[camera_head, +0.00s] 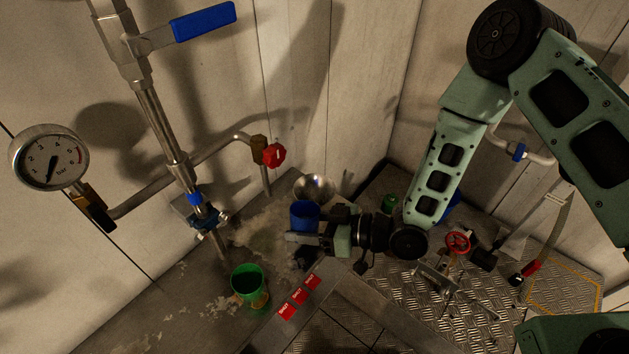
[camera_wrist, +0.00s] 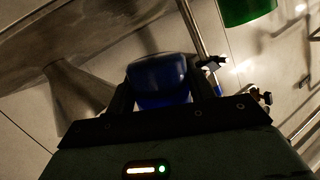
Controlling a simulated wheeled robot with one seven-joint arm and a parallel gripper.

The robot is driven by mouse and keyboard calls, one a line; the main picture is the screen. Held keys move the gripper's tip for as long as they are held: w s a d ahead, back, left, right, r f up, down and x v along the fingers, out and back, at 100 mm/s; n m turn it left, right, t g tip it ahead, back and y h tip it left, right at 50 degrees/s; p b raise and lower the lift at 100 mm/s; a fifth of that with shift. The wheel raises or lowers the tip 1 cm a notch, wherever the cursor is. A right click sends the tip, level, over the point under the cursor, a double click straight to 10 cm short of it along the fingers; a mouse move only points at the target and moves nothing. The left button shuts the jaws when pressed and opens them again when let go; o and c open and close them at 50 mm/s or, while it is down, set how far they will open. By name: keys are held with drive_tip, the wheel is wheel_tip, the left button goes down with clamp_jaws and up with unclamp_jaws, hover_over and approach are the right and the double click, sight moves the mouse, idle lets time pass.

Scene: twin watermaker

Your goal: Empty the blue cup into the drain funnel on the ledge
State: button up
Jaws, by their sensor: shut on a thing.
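The blue cup (camera_head: 304,213) is held in my gripper (camera_head: 303,239), with the jaws shut around it. It looks about upright in the head view, and I cannot see what is in it. The shiny metal drain funnel (camera_head: 314,186) is just behind the cup, partly hidden by it; the gap between them is hard to judge. In the wrist view the cup (camera_wrist: 158,78) sits between the dark fingers (camera_wrist: 160,95). A grey cone shape to its left there looks like the funnel (camera_wrist: 82,100).
A green cup (camera_head: 249,285) stands on the stained ledge (camera_head: 185,310), left of my gripper. Red labels (camera_head: 299,296) lie along the ledge edge. A pipe with a red-handled tap (camera_head: 273,155) rises behind. A red valve wheel (camera_head: 457,243) is at the right.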

sight(295, 204)
drive_tip(key=r+p, duration=0.1)
drive_tip(key=w+r+m+p, duration=0.1)
drive_tip(key=r+m+g+p, duration=0.1)
drive_tip(key=r, duration=0.1)
drive_tip(key=shift+w+d, duration=0.15)
drive_tip(key=shift+w, duration=0.15)
drive_tip(key=shift+w+m+p, duration=0.4)
drive_tip(key=shift+w+d+r+m+p, duration=0.1)
drive_tip(key=shift+w+r+m+p, duration=0.2)
drive_tip(key=shift+m+p, duration=0.1)
drive_tip(key=shift+r+m+g+p, duration=0.2)
drive_tip(key=shift+m+g+p, duration=0.15)
drive_tip(key=shift+m+g, duration=0.15)
drive_tip(key=shift+r+m+p, duration=0.4)
drive_tip(key=shift+m+p, duration=0.2)
drive_tip(key=shift+m, duration=0.1)
drive_tip(key=shift+w+f+m+g+y+b, duration=0.1)
drive_tip(key=shift+f+m+g+y+b, duration=0.25)
drive_tip(key=shift+m+b, duration=0.4)
drive_tip(key=shift+r+m+g, duration=0.35)
drive_tip(key=shift+m, duration=0.4)
drive_tip(key=shift+w+d+f+m+b, duration=0.2)
drive_tip(key=shift+w+f+m+b, duration=0.2)
drive_tip(key=shift+w+m+b, duration=0.4)
idle(0.7)
